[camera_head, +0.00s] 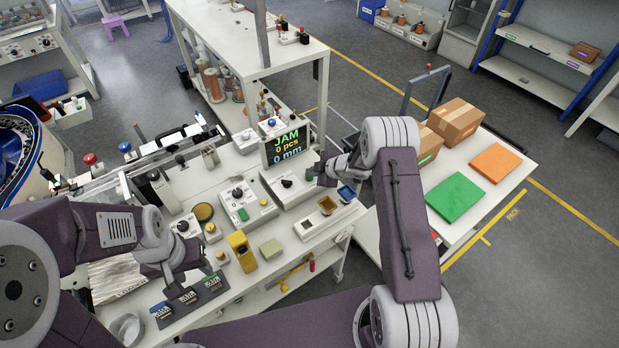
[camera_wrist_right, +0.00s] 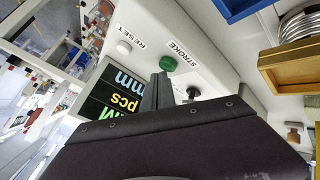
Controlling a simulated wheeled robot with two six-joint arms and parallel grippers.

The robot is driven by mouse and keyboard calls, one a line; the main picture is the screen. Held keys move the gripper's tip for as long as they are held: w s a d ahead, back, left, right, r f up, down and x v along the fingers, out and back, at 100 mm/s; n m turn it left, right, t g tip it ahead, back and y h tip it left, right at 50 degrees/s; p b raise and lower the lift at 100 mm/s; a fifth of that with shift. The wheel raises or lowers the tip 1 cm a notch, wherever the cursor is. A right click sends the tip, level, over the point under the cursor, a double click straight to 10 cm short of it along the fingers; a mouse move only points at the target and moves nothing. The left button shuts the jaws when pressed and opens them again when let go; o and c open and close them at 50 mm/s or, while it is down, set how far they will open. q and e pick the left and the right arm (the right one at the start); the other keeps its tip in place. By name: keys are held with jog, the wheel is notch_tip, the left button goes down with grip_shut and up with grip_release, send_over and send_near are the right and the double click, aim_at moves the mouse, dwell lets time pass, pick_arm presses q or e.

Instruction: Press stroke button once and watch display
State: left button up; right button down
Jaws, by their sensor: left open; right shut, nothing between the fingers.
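The display (camera_head: 286,145) stands on the bench and reads JAM, 0 pcs, 0 mm. The right wrist view shows part of the display (camera_wrist_right: 108,98), upside down. In that view the green button labelled STROKE (camera_wrist_right: 168,63) is on a white panel, with a white RESET button (camera_wrist_right: 123,47) beside it. My right gripper (camera_head: 319,172) is shut and empty near the display. Its fingertips (camera_wrist_right: 158,88) appear just short of the green button; I cannot tell whether they touch. My left gripper (camera_head: 177,279) is open above the front left of the bench.
A black knob (camera_wrist_right: 193,92) sits close to the right fingers. Control boxes (camera_head: 245,200) and a yellow holder (camera_head: 241,250) crowd the bench. Dark labelled trays (camera_head: 189,297) lie under the left gripper. A cart at right holds cardboard boxes (camera_head: 454,120) and a green panel (camera_head: 454,197).

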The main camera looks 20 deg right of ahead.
aim_at(312, 179)
jog(key=shift+f+b, duration=0.35)
jog(key=shift+f, duration=0.15)
dwell(0.7)
dwell(0.3)
jog(key=shift+r+p, duration=0.95)
notch_tip(312, 179, up, 5)
jog(key=p, duration=0.4)
jog(key=shift+r+p, duration=0.1)
jog(key=shift+p, duration=0.3)
